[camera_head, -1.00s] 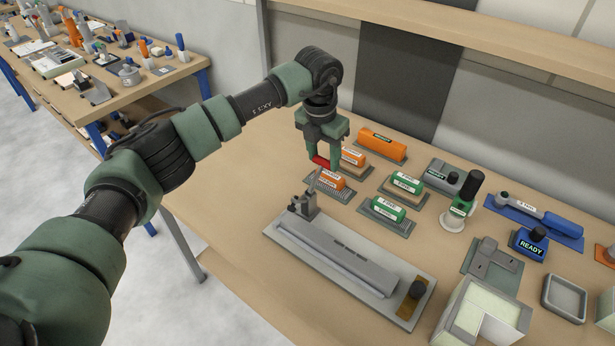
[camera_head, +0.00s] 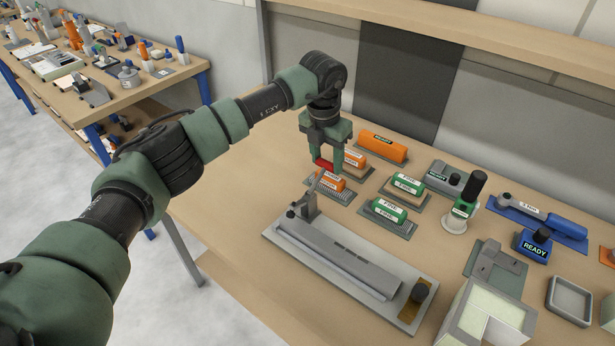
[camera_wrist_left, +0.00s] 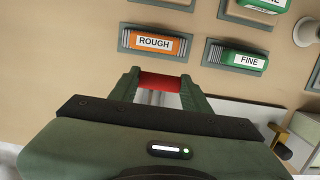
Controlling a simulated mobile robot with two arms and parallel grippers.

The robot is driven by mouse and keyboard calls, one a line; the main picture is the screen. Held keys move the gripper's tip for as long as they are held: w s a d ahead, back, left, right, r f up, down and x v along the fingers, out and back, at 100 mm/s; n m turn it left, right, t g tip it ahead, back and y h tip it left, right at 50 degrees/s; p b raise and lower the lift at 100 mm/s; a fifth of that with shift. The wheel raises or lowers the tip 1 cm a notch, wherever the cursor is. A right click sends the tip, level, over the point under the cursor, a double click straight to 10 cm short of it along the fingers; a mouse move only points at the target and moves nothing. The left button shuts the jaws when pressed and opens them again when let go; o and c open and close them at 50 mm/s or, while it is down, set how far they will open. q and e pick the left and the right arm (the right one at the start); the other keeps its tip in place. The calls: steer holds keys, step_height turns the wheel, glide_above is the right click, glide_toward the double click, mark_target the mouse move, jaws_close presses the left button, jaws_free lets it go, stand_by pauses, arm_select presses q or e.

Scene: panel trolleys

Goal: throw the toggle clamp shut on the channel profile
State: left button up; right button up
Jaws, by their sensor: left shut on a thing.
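The channel profile (camera_head: 340,258) is a long grey bar lying on a light grey base plate (camera_head: 408,322). The toggle clamp (camera_head: 304,208) is a grey mechanism at the plate's far left end. Its thin lever (camera_head: 315,187) stands raised, leaning toward the back and right, with a red grip at its top (camera_head: 323,164). My left gripper (camera_head: 324,162) is shut on this red grip, above the clamp. In the left wrist view the red grip (camera_wrist_left: 160,81) lies across between both fingers. My right gripper is not in view.
Orange and green labelled blocks sit close behind the clamp, including the ROUGH block (camera_wrist_left: 155,43) and a FINE block (camera_wrist_left: 239,61). A dark knob (camera_head: 419,293) stands at the plate's right end. A pale open box (camera_head: 487,318) stands to the right.

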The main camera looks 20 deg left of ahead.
mark_target(329, 166)
arm_select(q)
steer(key=shift+w+d+f+b, duration=0.1)
steer(key=shift+f+b, duration=0.25)
steer(key=shift+f, duration=0.2)
steer(key=shift+w+d+f, duration=0.1)
steer(key=shift+w+f, duration=0.2)
steer(key=shift+f, duration=0.1)
steer(key=shift+f+b, duration=0.1)
steer(key=shift+b, duration=0.25)
steer(key=shift+f+b, duration=0.3)
steer(key=shift+f, duration=0.1)
steer(key=o, duration=1.2)
steer(key=shift+w+r, duration=0.1)
steer(key=shift+r, duration=0.15)
steer(key=shift+s+r+p, duration=0.15)
steer(key=shift+r+p, duration=0.5)
steer(key=shift+r, duration=0.35)
steer(key=shift+s+r+p, duration=0.15)
steer(key=shift+r+p, duration=0.5)
steer(key=shift+r, duration=0.3)
